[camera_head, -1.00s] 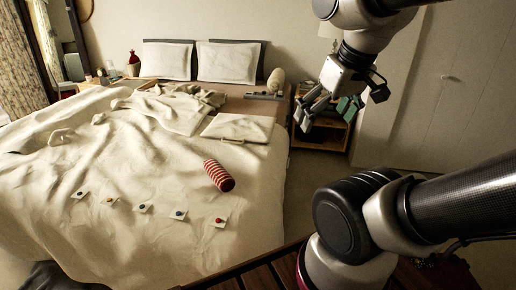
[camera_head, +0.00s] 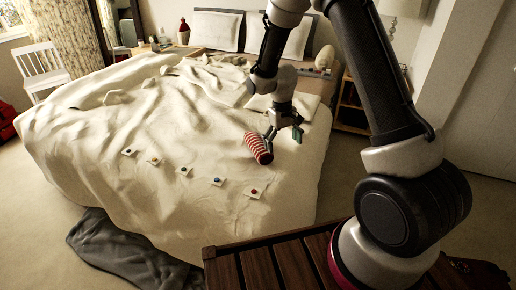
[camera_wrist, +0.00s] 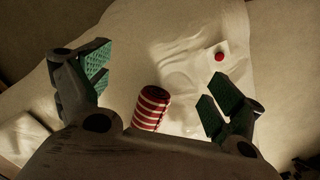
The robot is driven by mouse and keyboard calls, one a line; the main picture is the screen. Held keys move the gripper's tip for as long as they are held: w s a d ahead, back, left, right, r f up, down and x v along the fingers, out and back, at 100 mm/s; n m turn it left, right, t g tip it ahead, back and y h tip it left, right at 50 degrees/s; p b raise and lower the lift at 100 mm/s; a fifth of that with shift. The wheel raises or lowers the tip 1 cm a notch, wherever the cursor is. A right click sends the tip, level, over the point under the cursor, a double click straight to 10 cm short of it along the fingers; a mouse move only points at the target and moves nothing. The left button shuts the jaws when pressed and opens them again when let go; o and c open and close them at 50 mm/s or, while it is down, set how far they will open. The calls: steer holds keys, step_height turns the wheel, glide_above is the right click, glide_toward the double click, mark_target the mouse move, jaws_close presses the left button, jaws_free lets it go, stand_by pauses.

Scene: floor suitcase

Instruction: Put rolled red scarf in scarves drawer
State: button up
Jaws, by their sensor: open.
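The rolled red scarf (camera_head: 258,149), striped red and white, lies on the bed near its right side. It also shows in the wrist view (camera_wrist: 151,108), low between the two fingers and partly covered by the gripper body. My gripper (camera_head: 281,134) is right beside and above the scarf in the head view. In the wrist view the green-padded fingers of my gripper (camera_wrist: 160,85) are spread wide, with nothing held between them. I cannot tell whether a finger touches the scarf. No scarves drawer can be made out.
Several small cards with coloured buttons, one red (camera_head: 254,192), lie along the front of the bed (camera_head: 150,205). A shelf unit (camera_head: 352,105) stands right of the bed. A grey cloth (camera_head: 125,250) lies on the floor. A white chair (camera_head: 43,70) is at left.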

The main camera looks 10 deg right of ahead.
steer(key=w+a+f+t, duration=0.1)
steer(key=w+a+f, duration=0.1)
steer(key=w+f, duration=0.5)
steer(key=r+t+y, duration=0.1)
steer(key=r+t, duration=0.1)
steer(key=t, duration=0.1)
glide_above(259, 142)
steer(key=s, duration=0.2)
steer(key=shift+m, duration=0.3)
steer(key=x, duration=0.7)
steer(key=shift+w+a+f, duration=0.1)
steer(key=shift+w+f, duration=0.15)
steer(key=c, duration=1.2)
steer(key=shift+c, duration=0.3)
steer(key=shift+r, duration=0.1)
